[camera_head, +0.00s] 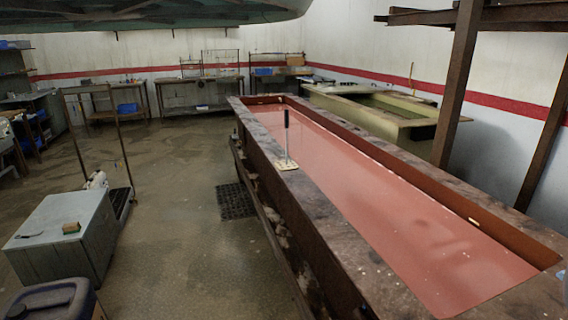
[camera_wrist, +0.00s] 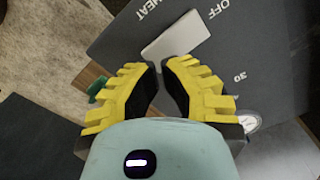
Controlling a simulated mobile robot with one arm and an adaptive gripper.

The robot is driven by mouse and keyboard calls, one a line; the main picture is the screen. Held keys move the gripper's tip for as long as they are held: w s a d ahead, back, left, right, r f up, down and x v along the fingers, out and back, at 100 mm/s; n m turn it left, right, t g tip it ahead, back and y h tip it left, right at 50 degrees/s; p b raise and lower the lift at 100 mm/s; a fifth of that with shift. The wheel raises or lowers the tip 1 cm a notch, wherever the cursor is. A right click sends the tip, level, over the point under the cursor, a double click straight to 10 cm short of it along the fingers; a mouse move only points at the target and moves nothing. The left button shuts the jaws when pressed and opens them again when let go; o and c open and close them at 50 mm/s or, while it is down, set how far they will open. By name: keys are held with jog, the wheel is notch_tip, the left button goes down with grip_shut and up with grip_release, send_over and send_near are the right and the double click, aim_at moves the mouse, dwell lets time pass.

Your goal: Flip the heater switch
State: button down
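In the wrist view a dark grey panel (camera_wrist: 265,60) carries the printed words HEAT and OFF and a number that looks like 30. A light grey flat piece (camera_wrist: 176,37), which looks like the heater switch, lies on it between the two words. My gripper (camera_wrist: 159,67) has yellow fingers with dark pads. Its tips point at the near end of the light piece with a narrow gap between them. Nothing shows held. I cannot tell whether the tips touch the piece. My gripper is not visible in the head view.
A round pale dial (camera_wrist: 250,121) sits beside the right finger, and a green object (camera_wrist: 97,90) beside the left. The head view shows a long red-lined trough (camera_head: 370,190) with an upright handle (camera_head: 287,135), a grey box (camera_head: 65,235) and open floor between.

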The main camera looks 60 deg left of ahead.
jog(key=shift+f+b, duration=1.35)
jog(key=shift+f, duration=0.3)
dwell(0.6)
jog(key=shift+r+p, duration=2)
jog(key=shift+r, duration=1.55)
